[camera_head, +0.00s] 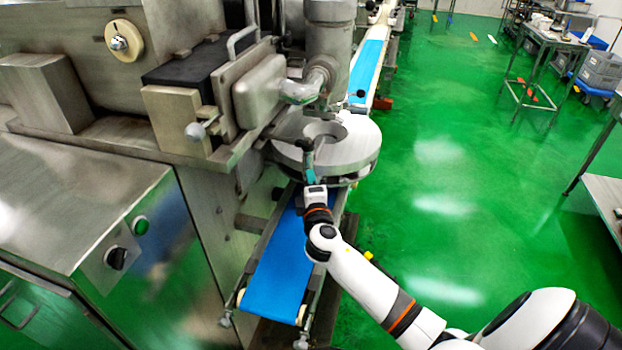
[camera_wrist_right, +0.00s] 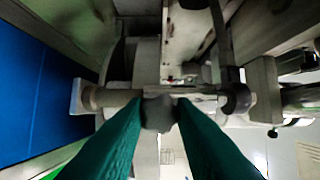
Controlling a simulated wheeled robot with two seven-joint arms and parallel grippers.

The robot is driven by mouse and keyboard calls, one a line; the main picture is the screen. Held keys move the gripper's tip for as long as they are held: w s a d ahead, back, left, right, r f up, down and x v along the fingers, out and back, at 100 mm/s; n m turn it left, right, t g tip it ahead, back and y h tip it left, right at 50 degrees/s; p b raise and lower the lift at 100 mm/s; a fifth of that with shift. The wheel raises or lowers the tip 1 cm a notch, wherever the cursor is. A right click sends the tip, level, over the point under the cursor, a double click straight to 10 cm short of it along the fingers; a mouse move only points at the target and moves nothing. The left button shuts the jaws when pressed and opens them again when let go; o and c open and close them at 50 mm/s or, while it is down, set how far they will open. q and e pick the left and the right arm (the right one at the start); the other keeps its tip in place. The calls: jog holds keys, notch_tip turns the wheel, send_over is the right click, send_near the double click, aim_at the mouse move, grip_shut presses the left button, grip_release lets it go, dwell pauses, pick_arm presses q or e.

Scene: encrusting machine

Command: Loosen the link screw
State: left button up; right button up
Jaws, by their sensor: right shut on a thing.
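My right gripper (camera_head: 311,176) reaches in from the lower right in the head view, at the front edge of the round steel disc of the machine. In the right wrist view its two green fingers (camera_wrist_right: 159,115) converge on a dark grey rounded knob (camera_wrist_right: 158,113), which looks like the link screw. The fingers are shut on it from both sides. The knob sits at the middle of a horizontal metal rod (camera_wrist_right: 118,98). In the head view the screw is too small and too covered by the gripper to make out. My left gripper is not in view.
The round steel disc (camera_head: 352,150) lies just above the gripper. A blue conveyor belt (camera_head: 277,275) runs below it, and another blue belt (camera_head: 366,68) runs behind. A steel cabinet (camera_head: 80,200) stands left. Green floor (camera_head: 450,170) is open to the right.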

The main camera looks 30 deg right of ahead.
jog(key=shift+n+p, duration=5.7)
jog(key=shift+n, duration=4.9)
jog(key=shift+f, duration=0.1)
jog(key=o, duration=1)
jog(key=b+v, duration=0.1)
jog(key=v, duration=1.1)
jog(key=shift+b, duration=0.3)
